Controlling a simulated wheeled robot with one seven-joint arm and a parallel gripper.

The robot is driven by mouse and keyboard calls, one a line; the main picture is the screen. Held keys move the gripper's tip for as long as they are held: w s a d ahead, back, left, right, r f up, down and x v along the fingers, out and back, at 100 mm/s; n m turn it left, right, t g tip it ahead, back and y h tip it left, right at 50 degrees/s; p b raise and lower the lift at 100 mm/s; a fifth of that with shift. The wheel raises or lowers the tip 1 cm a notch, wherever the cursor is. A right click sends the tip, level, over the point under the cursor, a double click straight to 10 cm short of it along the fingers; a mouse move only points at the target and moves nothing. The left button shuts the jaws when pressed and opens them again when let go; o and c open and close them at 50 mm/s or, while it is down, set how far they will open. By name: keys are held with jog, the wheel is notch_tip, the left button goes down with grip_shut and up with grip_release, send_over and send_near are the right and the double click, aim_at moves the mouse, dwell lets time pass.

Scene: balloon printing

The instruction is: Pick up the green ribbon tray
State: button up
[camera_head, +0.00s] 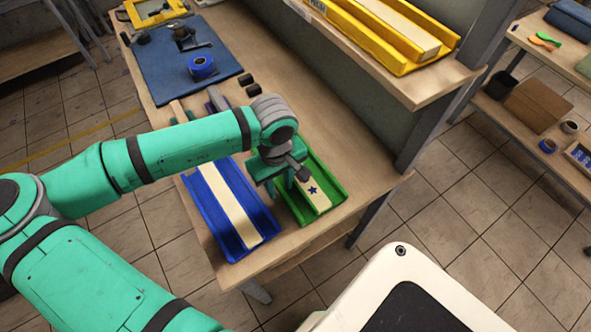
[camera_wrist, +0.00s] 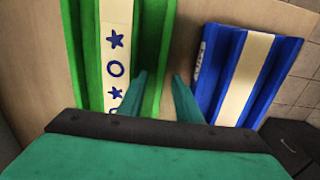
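The green ribbon tray (camera_head: 331,182) lies on the table near its front edge. A pale strip with blue stars and rings runs along it. It also shows in the wrist view (camera_wrist: 150,45), on the left. My gripper (camera_head: 281,188) is over the tray's side nearest the blue tray, fingers pointing down. In the wrist view, my gripper's fingertips (camera_wrist: 160,76) are apart. One finger overlaps the green side wall and the other is over the gap between the trays. I cannot tell whether either finger touches the wall. My arm hides the tray's far left part.
A blue tray (camera_head: 209,203) with a plain cream strip lies close beside the green tray, to its left. A raised shelf (camera_head: 404,88) holding a yellow tray (camera_head: 381,41) stands behind. A blue mat (camera_head: 163,69) bears a blue tape roll (camera_head: 201,67).

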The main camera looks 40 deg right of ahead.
jog(key=shift+c, duration=0.3)
grip_shut()
jog(key=shift+r, duration=0.1)
